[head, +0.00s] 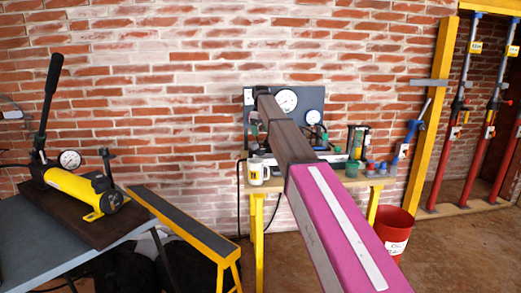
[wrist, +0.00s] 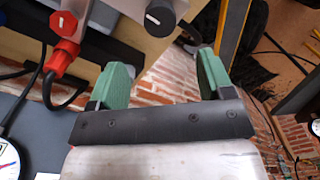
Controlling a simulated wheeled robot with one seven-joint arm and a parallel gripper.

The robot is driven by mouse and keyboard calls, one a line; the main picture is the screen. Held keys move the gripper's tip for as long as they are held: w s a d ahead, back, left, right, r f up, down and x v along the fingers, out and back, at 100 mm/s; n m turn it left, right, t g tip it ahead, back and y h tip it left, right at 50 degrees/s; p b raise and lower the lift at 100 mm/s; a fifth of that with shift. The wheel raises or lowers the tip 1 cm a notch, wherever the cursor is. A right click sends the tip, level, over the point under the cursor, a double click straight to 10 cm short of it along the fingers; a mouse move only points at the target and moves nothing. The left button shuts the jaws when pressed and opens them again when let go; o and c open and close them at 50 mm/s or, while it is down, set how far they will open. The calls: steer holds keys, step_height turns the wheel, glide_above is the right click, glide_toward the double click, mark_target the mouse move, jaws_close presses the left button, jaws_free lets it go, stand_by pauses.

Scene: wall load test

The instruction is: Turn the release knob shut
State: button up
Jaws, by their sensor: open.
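A black round knob (wrist: 160,17) with a white mark shows at the top of the wrist view, on a grey surface. I cannot tell for sure that it is the release knob. My gripper (wrist: 163,62) has two green fingers spread wide with nothing between them. The knob lies beyond the fingertips, roughly in line with the gap and apart from both fingers. In the head view my arm reaches toward the dark gauge panel (head: 313,99) at the brick wall and hides part of it; the gripper is not clear there.
A red plug-like part (wrist: 66,27) with a dark cable is left of the fingers. A yellow hand pump (head: 78,188) stands on the left table. A mug (head: 257,172) is on the wooden bench, close to my arm. A red bucket (head: 394,229) stands right of the bench.

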mark_target(261, 149)
step_height(261, 149, down, 10)
steer(key=shift+f, duration=0.25)
stand_by(0.4)
steer(key=c, duration=0.9)
